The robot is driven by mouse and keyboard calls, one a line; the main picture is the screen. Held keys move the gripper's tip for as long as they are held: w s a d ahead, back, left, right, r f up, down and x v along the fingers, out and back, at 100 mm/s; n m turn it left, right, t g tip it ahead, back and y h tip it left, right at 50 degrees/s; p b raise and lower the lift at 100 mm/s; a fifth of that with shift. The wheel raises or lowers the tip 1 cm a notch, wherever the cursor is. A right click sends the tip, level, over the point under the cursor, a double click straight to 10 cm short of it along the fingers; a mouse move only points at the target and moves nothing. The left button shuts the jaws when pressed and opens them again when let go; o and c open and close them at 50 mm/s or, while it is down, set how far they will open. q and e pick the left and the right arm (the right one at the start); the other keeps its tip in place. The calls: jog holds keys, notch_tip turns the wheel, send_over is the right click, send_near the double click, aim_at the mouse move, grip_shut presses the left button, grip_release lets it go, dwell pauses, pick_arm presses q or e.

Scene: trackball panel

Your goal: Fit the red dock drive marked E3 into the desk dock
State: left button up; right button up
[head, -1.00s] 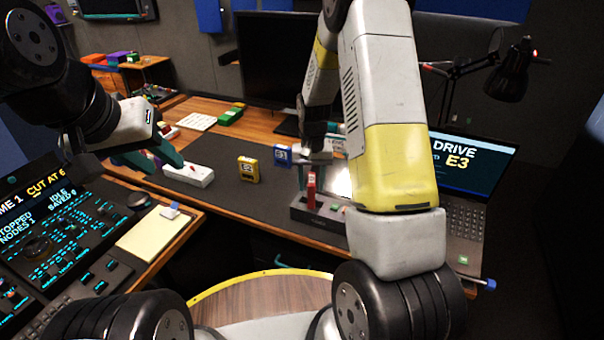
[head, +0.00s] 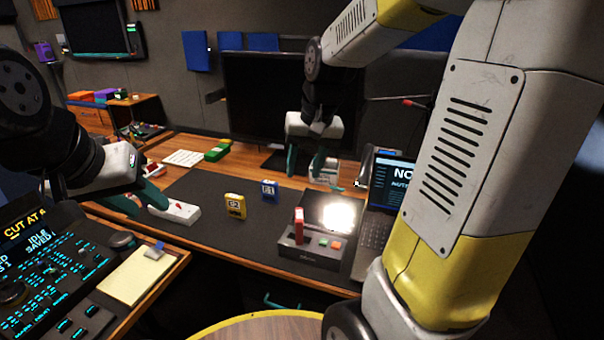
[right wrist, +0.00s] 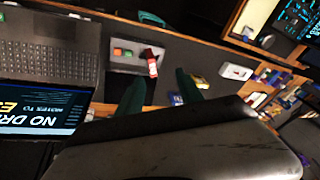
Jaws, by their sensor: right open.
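The red drive (head: 299,226) stands upright at the left part of the dark grey desk dock (head: 322,256); I cannot tell how deep it sits, and its marking is not readable. The right wrist view shows the red drive (right wrist: 152,63) at the end of the dock (right wrist: 122,56). My right gripper (head: 304,176) is open and empty, above and behind the drive, apart from it. Its two teal fingers (right wrist: 159,80) also show spread in the right wrist view. My left gripper (head: 143,202) is open at the left, near a white device.
A yellow drive (head: 235,206) and a blue drive (head: 269,191) stand on the dark mat left of the dock. The white device (head: 175,213) lies further left. A laptop (head: 385,185) showing "NO" is right of the dock. A monitor (head: 270,95) stands behind.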

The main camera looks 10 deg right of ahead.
jog(key=s+r+n+t, duration=0.1)
jog(key=s+r, duration=0.1)
jog(key=s, duration=0.5)
jog(key=s+a+r+t, duration=0.1)
jog(key=s+r+t, duration=0.1)
jog(key=s, duration=0.5)
jog(key=shift+s+a+r+n+y, duration=0.2)
jog(key=shift+r+n+y, duration=0.2)
jog(key=shift+r, duration=0.4)
